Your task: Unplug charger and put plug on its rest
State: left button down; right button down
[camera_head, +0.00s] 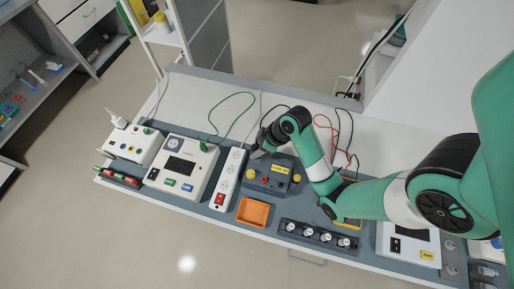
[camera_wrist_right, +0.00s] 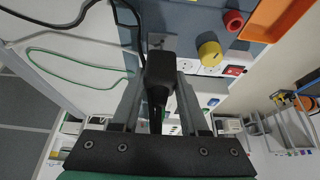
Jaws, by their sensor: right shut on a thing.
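My right gripper (camera_head: 258,151) is shut on a black plug (camera_wrist_right: 160,72), which sits between its two fingers in the right wrist view. A black cable (camera_wrist_right: 128,12) shows near the plug. In the head view this gripper is beside the upper end of the white power strip (camera_head: 228,180), by the dark blue-grey charger box (camera_head: 270,165) with yellow knobs. The plug's prongs are hidden, and I cannot tell from these frames whether they touch a socket. The plug's rest cannot be made out with certainty. My left gripper is not in view.
An orange tray (camera_head: 240,210) lies in front of the charger box. A dark rack with several round white pieces (camera_head: 318,236) is to its right. White instruments (camera_head: 183,166) stand left of the strip.

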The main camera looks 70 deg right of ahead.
jog(key=shift+f+b, duration=1.15)
jog(key=shift+b, duration=0.05)
dwell(0.4)
dwell(0.3)
jog(key=shift+c, duration=1.7)
grip_release()
jog(key=p+v, duration=0.8)
jog(key=v, duration=0.3)
jog(key=shift+r, duration=0.35)
